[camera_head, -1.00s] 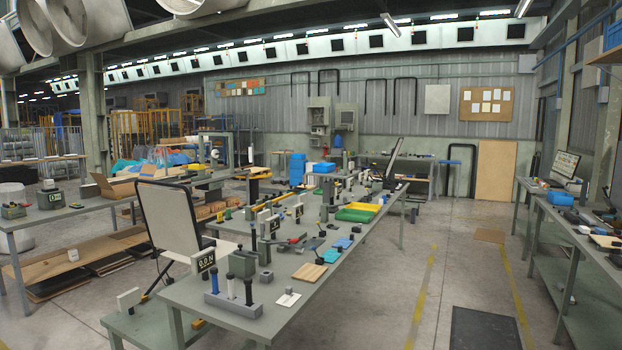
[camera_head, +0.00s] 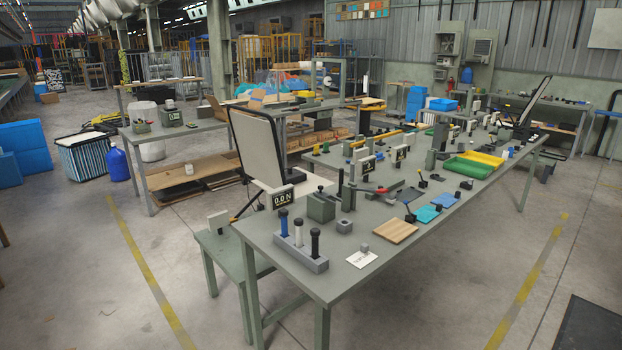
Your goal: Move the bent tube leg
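A folding lounger (camera_head: 258,145) with a pale panel and black frame stands upright at the left end of the long workbench. Thin dark struts show low at its left side, beside the bench. Several dark tubes hang on the back wall, cut off by the top of the view. I cannot tell which of these is the bent tube leg. Neither of my grippers is in view.
A smaller table (camera_head: 185,132) stands at the back left. Floor is free in the left foreground and at the right.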

